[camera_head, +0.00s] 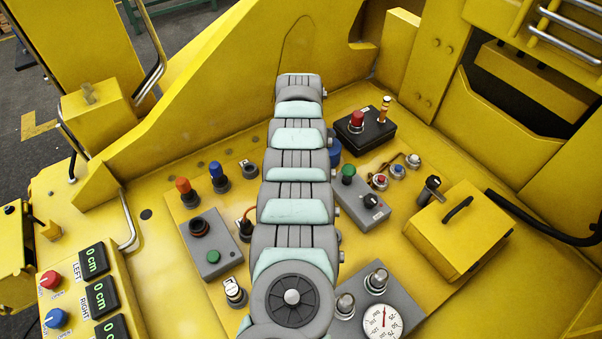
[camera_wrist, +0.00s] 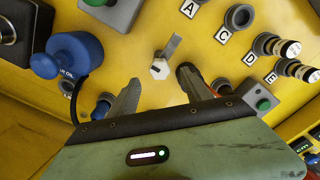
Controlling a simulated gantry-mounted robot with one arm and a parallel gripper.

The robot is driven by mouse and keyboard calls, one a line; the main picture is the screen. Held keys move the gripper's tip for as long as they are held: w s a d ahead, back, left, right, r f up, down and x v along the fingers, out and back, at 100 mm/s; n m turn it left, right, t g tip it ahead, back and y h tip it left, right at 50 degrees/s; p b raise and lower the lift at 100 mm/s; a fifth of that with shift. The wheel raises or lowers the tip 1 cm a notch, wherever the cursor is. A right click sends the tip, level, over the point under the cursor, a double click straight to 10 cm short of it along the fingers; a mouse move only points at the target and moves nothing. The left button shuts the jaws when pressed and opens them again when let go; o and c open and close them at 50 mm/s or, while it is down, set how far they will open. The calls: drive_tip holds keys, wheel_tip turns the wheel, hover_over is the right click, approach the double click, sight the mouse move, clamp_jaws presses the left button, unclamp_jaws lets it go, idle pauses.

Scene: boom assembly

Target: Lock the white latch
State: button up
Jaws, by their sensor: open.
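The white latch (camera_wrist: 160,69) shows in the wrist view as a white hexagonal base on the yellow panel, with a grey lever (camera_wrist: 172,46) pointing up and slightly right. My gripper (camera_wrist: 159,88) is open, with one finger to the left of the latch and one to the right, both nearer the bottom of the picture. Nothing is between the fingers, and they look apart from the latch. In the head view my arm covers the middle of the panel, and I cannot make out the gripper or the latch there.
In the wrist view a blue oil container (camera_wrist: 76,54) stands left of the latch. Sockets labelled A, C, D and E (camera_wrist: 240,17) lie right, with a green button box (camera_wrist: 262,104) below. A yellow handled box (camera_head: 458,232) and a gauge (camera_head: 382,321) stand right in the head view.

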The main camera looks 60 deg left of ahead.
wheel_tip(320, 180, down, 5)
idle(0.3)
drive_tip(key=shift+c, duration=0.4)
clamp_jaws()
